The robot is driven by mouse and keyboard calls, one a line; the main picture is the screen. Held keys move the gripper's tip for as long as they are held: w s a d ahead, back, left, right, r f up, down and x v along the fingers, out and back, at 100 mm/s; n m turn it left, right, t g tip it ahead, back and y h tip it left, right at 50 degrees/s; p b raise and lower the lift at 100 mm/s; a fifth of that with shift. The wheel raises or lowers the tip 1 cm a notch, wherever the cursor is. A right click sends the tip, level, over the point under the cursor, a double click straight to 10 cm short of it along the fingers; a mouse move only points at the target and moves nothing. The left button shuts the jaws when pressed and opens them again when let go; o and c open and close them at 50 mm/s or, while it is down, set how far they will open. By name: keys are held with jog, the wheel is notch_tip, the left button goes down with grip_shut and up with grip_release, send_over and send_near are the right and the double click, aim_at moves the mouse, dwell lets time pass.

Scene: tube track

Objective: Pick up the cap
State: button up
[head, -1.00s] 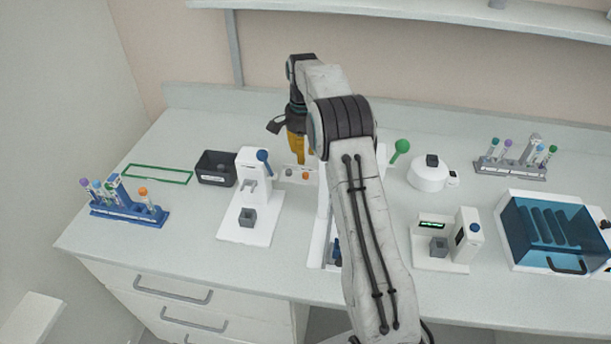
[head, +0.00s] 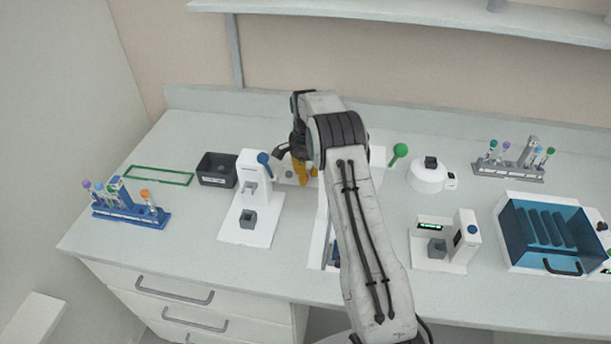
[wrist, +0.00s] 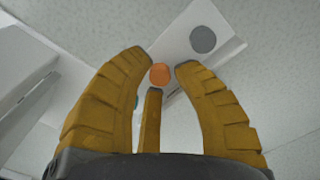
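An orange round cap (wrist: 160,75) sits on a white holder (wrist: 216,18), and shows between my fingertips in the wrist view. A grey round piece (wrist: 203,39) lies beside it on the same holder. My gripper (wrist: 164,66) has yellow-brown fingers, spread open, with the cap between their tips; small gaps show around it. I cannot tell whether the fingertips have reached the cap's height. In the head view my gripper (head: 304,172) is over the holder and hides most of it, with the cap not clearly visible there.
Left of my gripper stand a white device with a blue knob (head: 264,158) and a black bin (head: 216,169). A blue tube rack (head: 130,212) is at far left. A green-knobbed lever (head: 399,150) and white round device (head: 428,177) are right.

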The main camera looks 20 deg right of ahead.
jog(key=shift+f, duration=0.25)
jog(key=c, duration=0.3)
jog(key=shift+r, duration=0.1)
jog(key=shift+c, duration=0.2)
